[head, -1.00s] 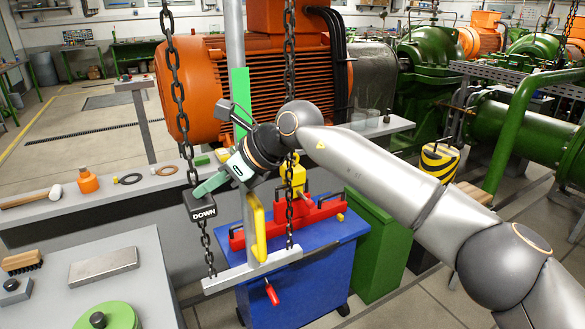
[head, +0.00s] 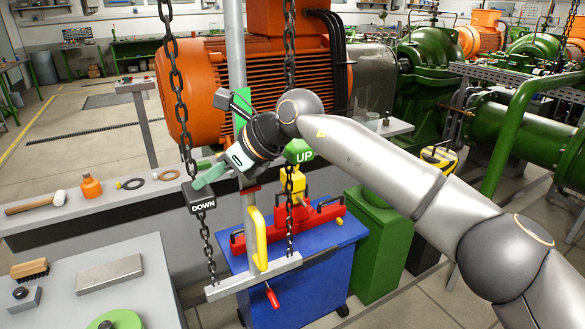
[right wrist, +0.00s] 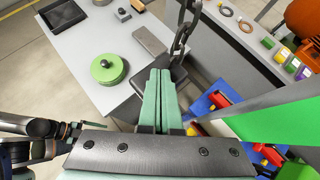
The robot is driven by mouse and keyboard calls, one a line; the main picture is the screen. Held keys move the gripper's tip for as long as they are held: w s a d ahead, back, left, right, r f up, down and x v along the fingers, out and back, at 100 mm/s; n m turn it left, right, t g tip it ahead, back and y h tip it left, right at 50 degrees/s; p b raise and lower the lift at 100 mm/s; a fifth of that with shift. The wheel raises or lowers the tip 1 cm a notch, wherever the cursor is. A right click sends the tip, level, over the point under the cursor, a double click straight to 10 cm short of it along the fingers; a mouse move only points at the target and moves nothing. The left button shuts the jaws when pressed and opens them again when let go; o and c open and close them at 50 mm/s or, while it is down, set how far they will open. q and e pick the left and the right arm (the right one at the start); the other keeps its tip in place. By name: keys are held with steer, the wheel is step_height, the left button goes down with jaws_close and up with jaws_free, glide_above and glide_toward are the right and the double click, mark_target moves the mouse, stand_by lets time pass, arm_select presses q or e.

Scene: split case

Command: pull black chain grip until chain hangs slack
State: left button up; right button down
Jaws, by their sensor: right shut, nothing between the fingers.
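The black chain grip marked DOWN (head: 201,197) hangs on the left dark chain (head: 178,90), in front of the orange motor. My right gripper (head: 198,182) is at the grip's upper edge. Its green fingers are shut with nothing between them. In the right wrist view the shut fingers (right wrist: 157,98) lie across the black grip (right wrist: 176,76) and hide part of it; whether they touch cannot be told. A green grip marked UP (head: 299,151) hangs on the other chain (head: 289,45). Dark parts of what may be my left arm show at the wrist view's left edge.
A grey upright post with a crossbar (head: 240,280) and yellow handle (head: 258,240) stands between the chains. A blue cabinet (head: 290,300) carries red fixtures. A grey bench (head: 130,245) is at left.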

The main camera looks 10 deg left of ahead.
mark_target(211, 203)
steer(key=shift+r+p, duration=1.7)
steer(key=shift+r, duration=0.65)
steer(key=shift+f, duration=0.2)
steer(key=shift+f+b, duration=3.45)
steer(key=shift+f, duration=1.45)
steer(key=shift+r+p, duration=3.9)
steer(key=shift+r, duration=1.35)
